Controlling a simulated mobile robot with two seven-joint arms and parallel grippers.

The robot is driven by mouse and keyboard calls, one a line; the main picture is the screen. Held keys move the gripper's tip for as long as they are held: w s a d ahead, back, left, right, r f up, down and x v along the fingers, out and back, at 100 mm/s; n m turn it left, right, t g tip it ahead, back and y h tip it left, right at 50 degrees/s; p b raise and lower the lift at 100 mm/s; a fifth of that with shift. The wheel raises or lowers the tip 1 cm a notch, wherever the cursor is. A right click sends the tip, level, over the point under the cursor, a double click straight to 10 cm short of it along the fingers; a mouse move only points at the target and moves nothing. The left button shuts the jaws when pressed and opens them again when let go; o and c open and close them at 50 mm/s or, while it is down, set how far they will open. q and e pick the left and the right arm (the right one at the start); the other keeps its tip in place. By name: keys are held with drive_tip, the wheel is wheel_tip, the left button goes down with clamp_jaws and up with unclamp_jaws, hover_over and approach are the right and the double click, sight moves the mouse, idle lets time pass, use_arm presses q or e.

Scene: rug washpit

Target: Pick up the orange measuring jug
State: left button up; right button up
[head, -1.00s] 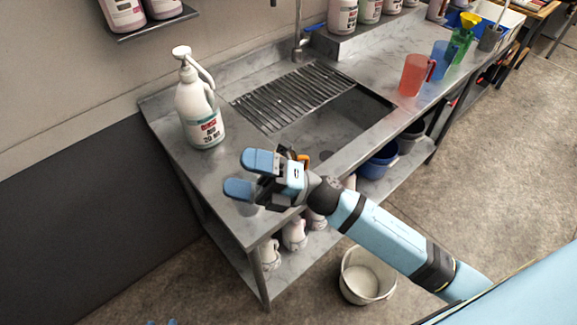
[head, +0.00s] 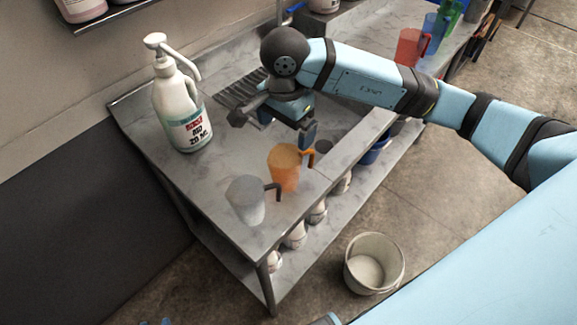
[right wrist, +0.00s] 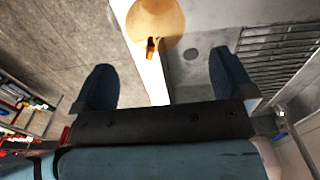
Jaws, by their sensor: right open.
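The orange measuring jug (head: 284,168) stands upright on the near part of the steel counter, its handle toward the right. My right gripper (head: 307,132) is open and empty, just above and behind the jug in the head view; one finger shows clearly there. In the right wrist view the two fingers (right wrist: 164,84) are wide apart. The orange jug (right wrist: 155,20) lies beyond them at the top edge, partly cut off, with its handle pointing toward the gripper. Small blue tips (head: 167,321) at the head view's bottom edge seem to be my left gripper, mostly out of frame.
A grey translucent jug (head: 246,200) stands close to the left of the orange one. A white pump bottle (head: 180,105) stands behind at left. The sink's drain grate (head: 238,94) is partly behind my arm. Red (head: 408,48) and blue (head: 434,27) jugs stand farther right. A white bucket (head: 374,264) is on the floor.

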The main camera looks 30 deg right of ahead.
approach(289, 160)
drive_tip(key=s+a+f, duration=0.2)
drive_tip(key=f, duration=0.1)
drive_tip(key=f+p, duration=0.1)
drive_tip(key=f, duration=0.2)
drive_tip(key=shift+d+f+p, duration=0.25)
drive_tip(key=shift+d+p, duration=0.05)
drive_tip(key=shift+d, duration=0.1)
drive_tip(key=shift+f, duration=0.35)
drive_tip(key=shift+c, duration=0.2)
drive_tip(key=c, duration=0.8)
drive_tip(key=shift+r, duration=0.1)
